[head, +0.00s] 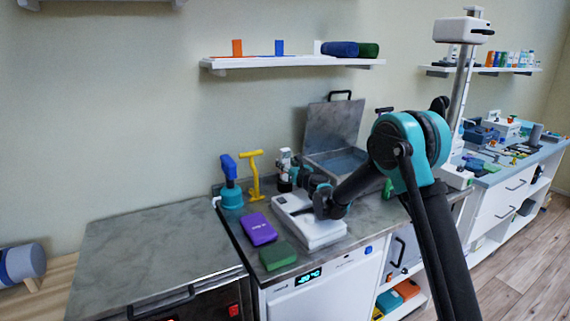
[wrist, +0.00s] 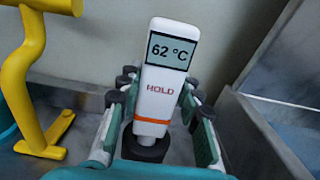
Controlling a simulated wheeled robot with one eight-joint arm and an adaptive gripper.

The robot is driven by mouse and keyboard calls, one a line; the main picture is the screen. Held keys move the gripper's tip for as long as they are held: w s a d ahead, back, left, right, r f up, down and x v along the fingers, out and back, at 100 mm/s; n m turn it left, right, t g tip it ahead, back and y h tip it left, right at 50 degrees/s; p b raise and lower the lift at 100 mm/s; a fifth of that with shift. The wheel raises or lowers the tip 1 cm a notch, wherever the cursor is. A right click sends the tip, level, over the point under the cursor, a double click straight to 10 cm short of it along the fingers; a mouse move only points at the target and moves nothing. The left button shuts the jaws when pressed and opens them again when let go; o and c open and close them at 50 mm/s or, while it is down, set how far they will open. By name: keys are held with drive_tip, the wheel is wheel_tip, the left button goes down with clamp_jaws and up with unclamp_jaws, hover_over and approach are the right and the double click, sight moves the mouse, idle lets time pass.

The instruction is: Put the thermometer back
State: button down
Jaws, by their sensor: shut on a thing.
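The thermometer (wrist: 160,75) is white with an orange band. Its display reads 62 °C, with HOLD printed below. It stands nearly upright between the fingers of my gripper (wrist: 158,98), which is shut on it. A black round piece (wrist: 145,147) is at its lower end; I cannot tell whether the thermometer sits in it or is in front of it. In the head view the thermometer (head: 285,157) shows small and pale at the back of the counter, with my gripper (head: 293,176) at it, partly hidden by my arm.
A yellow stand (head: 254,178) and a blue-handled teal piece (head: 231,183) are left of my gripper. An open metal bath (head: 334,128) is to the right. A white device (head: 310,224), purple pack (head: 258,228) and green block (head: 278,255) lie in front. The left counter (head: 150,245) is clear.

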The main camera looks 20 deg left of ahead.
drive_tip(key=c, duration=1)
unclamp_jaws()
drive_tip(key=shift+c, duration=0.2)
drive_tip(key=shift+r, duration=0.1)
drive_tip(key=v, duration=1.2)
drive_tip(key=shift+d, duration=0.1)
drive_tip(key=s+d+f+n+g+h, duration=0.1)
drive_tip(key=s+d+n+g+h, duration=0.1)
drive_tip(key=s+d+n, duration=0.55)
drive_tip(key=s+d+f+n+g+h, duration=0.25)
drive_tip(key=d+n, duration=0.55)
drive_tip(key=d, duration=0.6)
drive_tip(key=s+d+f+n+g+h, duration=0.1)
drive_tip(key=s+d+f+n+h, duration=0.3)
drive_tip(key=s+d, duration=0.7)
drive_tip(key=s+d+f+n+g+h, duration=0.2)
drive_tip(key=s+d+f+n+h, duration=0.3)
drive_tip(key=d, duration=1.2)
drive_tip(key=s+f+n, duration=0.1)
drive_tip(key=s+f, duration=0.2)
drive_tip(key=s, duration=0.3)
drive_tip(key=shift+s+f+n, duration=0.25)
drive_tip(key=shift+n, duration=0.1)
